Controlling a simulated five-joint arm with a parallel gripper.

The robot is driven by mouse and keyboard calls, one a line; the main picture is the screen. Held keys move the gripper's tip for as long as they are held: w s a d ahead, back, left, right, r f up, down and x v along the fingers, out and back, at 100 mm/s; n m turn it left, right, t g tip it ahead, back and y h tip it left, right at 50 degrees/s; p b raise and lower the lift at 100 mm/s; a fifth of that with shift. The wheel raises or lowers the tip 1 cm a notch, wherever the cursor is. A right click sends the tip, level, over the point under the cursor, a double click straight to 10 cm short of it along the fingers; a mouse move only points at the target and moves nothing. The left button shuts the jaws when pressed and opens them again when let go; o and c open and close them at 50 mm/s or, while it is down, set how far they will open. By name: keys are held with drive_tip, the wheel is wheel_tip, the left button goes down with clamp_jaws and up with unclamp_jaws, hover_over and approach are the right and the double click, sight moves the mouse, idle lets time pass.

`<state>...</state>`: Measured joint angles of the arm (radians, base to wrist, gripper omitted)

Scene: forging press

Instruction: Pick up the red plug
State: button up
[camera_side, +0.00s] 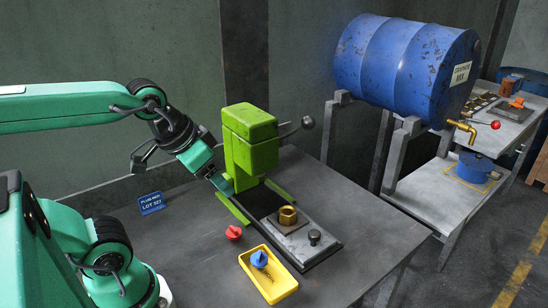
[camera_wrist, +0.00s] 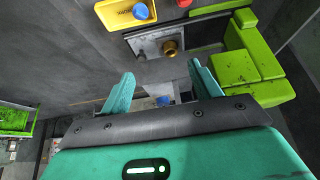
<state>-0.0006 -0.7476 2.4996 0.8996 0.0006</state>
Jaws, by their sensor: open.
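The red plug (camera_side: 234,232) lies on the grey table just left of the yellow tray (camera_side: 283,290). In the wrist view only a small part of the red plug (camera_wrist: 184,3) shows at the top edge. A blue plug (camera_side: 259,259) sits in the tray, and it also shows in the wrist view (camera_wrist: 140,11). My gripper (camera_side: 222,185) is beside the lime-green press, above and behind the red plug in the side view. In the wrist view its two teal fingers (camera_wrist: 161,85) are spread apart with nothing held between them.
The lime-green press (camera_side: 250,150) with a lever stands close by my gripper. A brass nut (camera_side: 288,215) sits on a metal plate in front of it. A blue drum (camera_side: 400,65) is on a rack behind. Table left of the plug is clear.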

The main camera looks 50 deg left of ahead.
drive_tip(key=w+a+f+g, duration=0.3)
drive_tip(key=w+a+f, duration=0.15)
drive_tip(key=f, duration=0.25)
drive_tip(key=g, duration=0.2)
hover_over(234, 228)
drive_tip(key=f, duration=0.9)
drive_tip(key=shift+d, duration=0.2)
drive_tip(key=shift+a+f+g, duration=0.15)
drive_tip(key=shift+f+g, duration=0.15)
drive_tip(key=shift+f, duration=1.3)
drive_tip(key=shift+s+f, duration=0.1)
drive_tip(key=shift+f, duration=2.5)
drive_tip(key=c, duration=0.7)
